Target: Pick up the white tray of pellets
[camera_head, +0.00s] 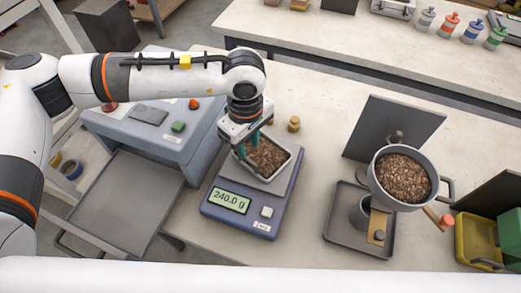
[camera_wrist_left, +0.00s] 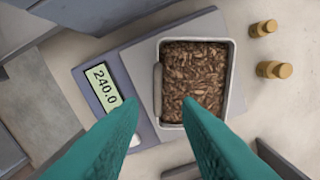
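The white tray (camera_head: 287,163) of brown pellets (camera_head: 267,156) sits on the platform of a blue-grey scale (camera_head: 247,218) whose display reads 240.0 g. The tray's rim (camera_wrist_left: 233,78) and its pellets (camera_wrist_left: 194,72) also show in the left wrist view. My left gripper (camera_head: 247,147) is over the tray's left side, pointing down. In the left wrist view its teal fingers (camera_wrist_left: 160,103) are apart, with the tray's left wall in line with the gap between them. I cannot tell whether the fingertips touch the tray. My right gripper is out of view.
Small brass weights (camera_head: 294,124) stand beside the scale. A pan of pellets (camera_head: 404,178) on a stand, a dark upright panel (camera_head: 393,128) and a yellow bin (camera_head: 476,243) are to the right. A blue-grey machine (camera_head: 150,125) is to the left.

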